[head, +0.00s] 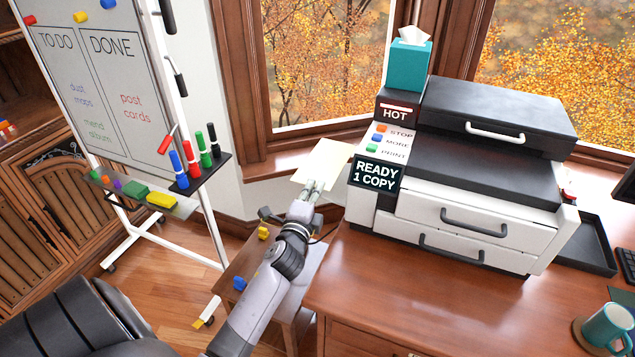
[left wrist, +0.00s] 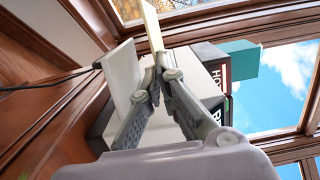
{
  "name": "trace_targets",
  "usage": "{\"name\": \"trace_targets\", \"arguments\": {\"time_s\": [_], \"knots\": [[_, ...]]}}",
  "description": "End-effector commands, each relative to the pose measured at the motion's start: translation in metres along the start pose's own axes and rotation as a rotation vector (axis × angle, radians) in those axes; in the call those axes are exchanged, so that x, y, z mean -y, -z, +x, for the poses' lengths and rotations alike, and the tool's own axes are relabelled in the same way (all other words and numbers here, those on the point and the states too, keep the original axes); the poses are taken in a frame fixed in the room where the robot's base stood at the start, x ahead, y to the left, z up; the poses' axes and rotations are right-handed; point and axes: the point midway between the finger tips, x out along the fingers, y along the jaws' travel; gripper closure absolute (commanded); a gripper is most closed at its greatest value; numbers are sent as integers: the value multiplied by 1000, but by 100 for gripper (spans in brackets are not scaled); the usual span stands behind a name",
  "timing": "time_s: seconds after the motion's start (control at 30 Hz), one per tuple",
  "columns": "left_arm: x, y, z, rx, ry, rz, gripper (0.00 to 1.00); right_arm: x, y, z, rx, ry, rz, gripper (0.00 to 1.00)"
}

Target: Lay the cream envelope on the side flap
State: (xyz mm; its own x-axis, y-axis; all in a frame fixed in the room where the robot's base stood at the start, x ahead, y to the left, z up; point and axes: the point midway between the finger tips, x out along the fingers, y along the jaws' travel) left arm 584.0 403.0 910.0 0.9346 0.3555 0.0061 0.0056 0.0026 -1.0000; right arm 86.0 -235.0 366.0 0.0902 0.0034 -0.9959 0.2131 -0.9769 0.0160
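My left gripper (head: 315,186) is shut on the cream envelope (head: 324,161) by its near edge, holding it up left of the printer (head: 470,207). In the left wrist view the envelope (left wrist: 152,26) is a thin, edge-on strip rising from the fingertips (left wrist: 157,66). A pale panel that looks like the side flap (left wrist: 122,80) sticks out from the printer's side there, just left of the fingers. The envelope appears clear of it, though the gap is hard to judge. In the head view the flap is mostly hidden behind the envelope and gripper. My right gripper is not in view.
The printer stands on a wooden desk (head: 400,310) with a teal tissue box (head: 408,65) on top. A low side table (head: 262,290) with small coloured items is below my left arm. A whiteboard (head: 95,80) stands left; a teal mug (head: 606,327) is at right.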

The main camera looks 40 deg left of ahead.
Motion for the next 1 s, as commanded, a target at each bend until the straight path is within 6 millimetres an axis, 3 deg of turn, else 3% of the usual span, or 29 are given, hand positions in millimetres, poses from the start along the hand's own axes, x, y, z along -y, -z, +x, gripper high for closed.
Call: {"name": "trace_targets", "arguments": {"time_s": [0.43,1.0], "knots": [[-5,2,-1,0,0,-1,100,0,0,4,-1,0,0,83],[-43,19,-3,0,0,-1,100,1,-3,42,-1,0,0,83]]}}
